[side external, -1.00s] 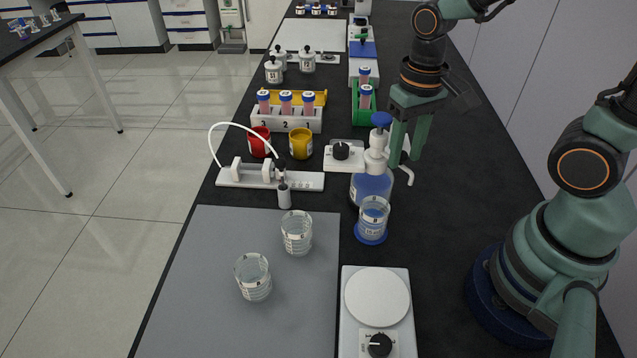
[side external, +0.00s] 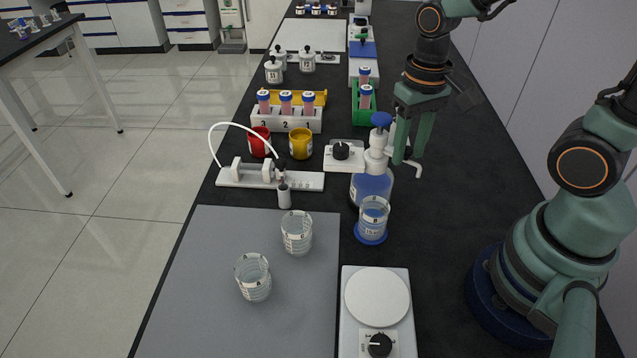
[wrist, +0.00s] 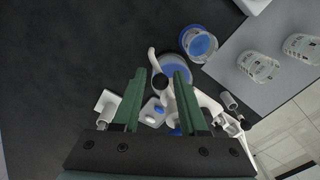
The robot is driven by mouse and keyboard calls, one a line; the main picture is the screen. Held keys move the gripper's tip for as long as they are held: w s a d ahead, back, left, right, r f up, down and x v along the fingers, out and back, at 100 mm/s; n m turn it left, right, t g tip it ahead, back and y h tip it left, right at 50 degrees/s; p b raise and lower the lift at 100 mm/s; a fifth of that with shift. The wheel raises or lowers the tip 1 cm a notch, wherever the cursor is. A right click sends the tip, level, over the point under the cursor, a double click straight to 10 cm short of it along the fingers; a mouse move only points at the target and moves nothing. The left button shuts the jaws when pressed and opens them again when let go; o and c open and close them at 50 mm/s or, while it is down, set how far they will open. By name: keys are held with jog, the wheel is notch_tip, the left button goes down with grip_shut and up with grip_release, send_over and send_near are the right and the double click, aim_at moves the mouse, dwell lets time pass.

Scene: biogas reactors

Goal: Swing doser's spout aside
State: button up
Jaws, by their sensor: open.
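The doser (side external: 372,187) is a clear bottle of blue liquid with a white collar, a blue top and a white spout (side external: 416,167). In the side external view the spout points right, its tip bent down. My gripper (side external: 408,160) is beside the doser's neck with its fingers pointing down, open around the spout. In the wrist view the spout (wrist: 153,56) shows between the fingertips of my gripper (wrist: 158,75) and reaches past them. Part of the doser's neck is hidden behind a finger; contact with the spout cannot be told.
A beaker (side external: 373,217) stands on a blue disc just in front of the doser. A balance (side external: 377,297) and two beakers on a grey mat (side external: 200,290) lie nearer. Dark bench to the right is clear.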

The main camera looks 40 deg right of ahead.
jog(key=shift+a+r, duration=0.1)
jog(key=shift+a, duration=0.1)
jog(key=shift+r, duration=3.7)
jog(key=t, duration=0.1)
jog(key=r+n+t, duration=0.1)
jog(key=w+r+t, duration=0.1)
jog(key=shift+d+n, duration=0.3)
jog(key=t, duration=0.1)
jog(key=r+n, duration=0.1)
jog(key=t, duration=0.1)
jog(key=shift+w+d+r+t, duration=0.25)
jog(key=shift+w+r+t, duration=0.05)
jog(key=shift+r, duration=0.05)
